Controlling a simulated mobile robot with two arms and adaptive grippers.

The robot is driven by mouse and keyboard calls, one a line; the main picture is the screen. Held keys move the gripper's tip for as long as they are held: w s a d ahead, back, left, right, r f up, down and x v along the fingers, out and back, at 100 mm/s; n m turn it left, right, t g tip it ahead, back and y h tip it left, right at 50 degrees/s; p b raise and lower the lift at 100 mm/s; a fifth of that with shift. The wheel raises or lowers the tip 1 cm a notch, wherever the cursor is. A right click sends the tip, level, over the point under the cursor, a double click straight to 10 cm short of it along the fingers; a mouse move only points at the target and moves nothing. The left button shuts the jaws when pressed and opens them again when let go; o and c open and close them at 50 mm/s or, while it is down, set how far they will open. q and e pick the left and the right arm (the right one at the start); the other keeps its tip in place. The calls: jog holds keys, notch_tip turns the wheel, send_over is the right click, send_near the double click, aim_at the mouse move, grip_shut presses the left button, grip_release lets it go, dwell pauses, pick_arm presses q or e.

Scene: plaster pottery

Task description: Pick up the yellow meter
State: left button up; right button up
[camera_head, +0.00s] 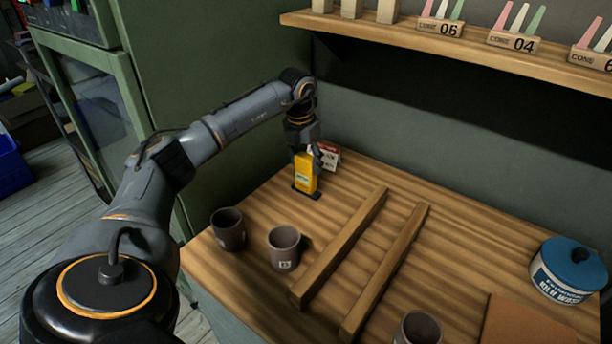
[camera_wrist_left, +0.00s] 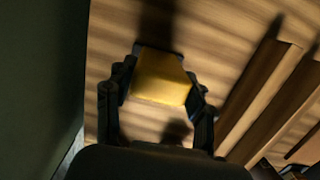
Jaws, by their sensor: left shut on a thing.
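The yellow meter (camera_head: 305,174) stands upright near the back left of the wooden table, with a dark piece at its foot. My left gripper (camera_head: 307,158) reaches down from above and is shut on the meter's upper part. In the left wrist view the yellow meter (camera_wrist_left: 162,78) sits between the two dark fingers (camera_wrist_left: 160,95). I cannot tell whether the meter's foot touches the table. My right gripper is not in view.
Two dark cups (camera_head: 228,229) (camera_head: 284,248) stand in front of the meter, a third cup (camera_head: 418,329) at the front edge. Two wooden bars (camera_head: 340,246) (camera_head: 385,271) lie right of it. A red and white card (camera_head: 329,155) is behind. A blue-lidded tub (camera_head: 568,271) stands right. A shelf (camera_head: 450,50) hangs above.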

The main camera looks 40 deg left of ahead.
pick_arm(q)
jog(key=shift+r, duration=0.45)
jog(key=r, duration=0.1)
jog(key=r+b, duration=0.1)
jog(key=shift+s+r, duration=0.2)
jog(key=shift+r, duration=0.2)
jog(key=s+d+r+b, duration=0.3)
jog(key=s+d+r, duration=0.2)
jog(key=s+r, duration=0.4)
jog(key=s, duration=0.3)
jog(key=shift+s+d+r, duration=0.15)
jog(key=shift+s+d, duration=0.05)
jog(key=shift+s, duration=0.05)
